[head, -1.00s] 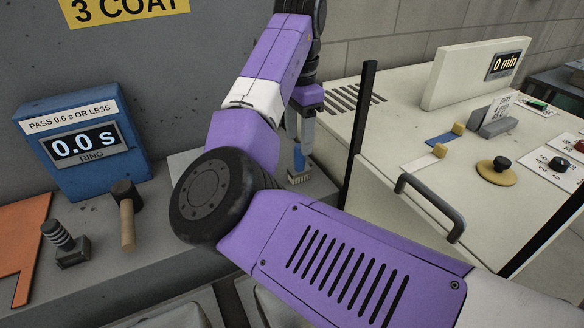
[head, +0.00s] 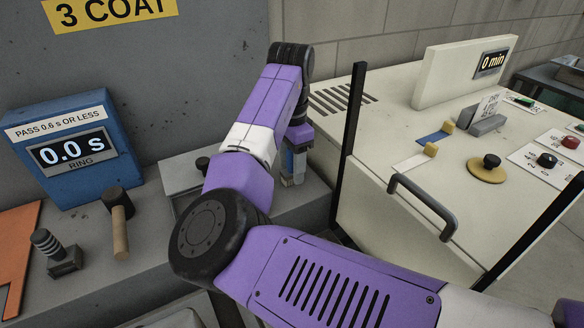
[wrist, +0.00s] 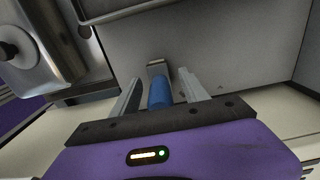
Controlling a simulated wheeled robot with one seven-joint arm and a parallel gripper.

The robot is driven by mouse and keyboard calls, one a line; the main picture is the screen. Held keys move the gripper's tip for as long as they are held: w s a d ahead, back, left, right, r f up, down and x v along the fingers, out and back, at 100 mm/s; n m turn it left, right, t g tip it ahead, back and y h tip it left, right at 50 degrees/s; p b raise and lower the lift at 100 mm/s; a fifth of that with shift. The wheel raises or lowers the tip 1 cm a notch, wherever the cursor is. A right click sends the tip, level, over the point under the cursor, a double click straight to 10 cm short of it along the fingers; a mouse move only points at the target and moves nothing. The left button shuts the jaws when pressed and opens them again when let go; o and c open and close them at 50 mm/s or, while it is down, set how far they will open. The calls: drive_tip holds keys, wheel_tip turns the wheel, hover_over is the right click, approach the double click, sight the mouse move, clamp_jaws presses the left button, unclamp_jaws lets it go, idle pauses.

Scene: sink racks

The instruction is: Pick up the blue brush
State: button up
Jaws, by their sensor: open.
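The blue brush (wrist: 160,93) shows in the wrist view between the two fingers of my gripper (wrist: 159,77). Its blue handle is nearest the palm, and its far end is a greyish-brown block. In the head view the brush (head: 287,160) is a small blue patch among the fingers of my gripper (head: 293,172), low over the grey counter. Most of it is hidden there by the fingers.
A wooden-handled mallet (head: 119,225) and a dark stamp-like tool (head: 54,250) lie on the counter to the left, before the blue timer box (head: 70,150). A black post (head: 347,140) and a cream cabinet (head: 420,170) with a handle stand close on the right.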

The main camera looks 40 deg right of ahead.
clamp_jaws()
wheel_tip(320, 180, up, 20)
idle(0.8)
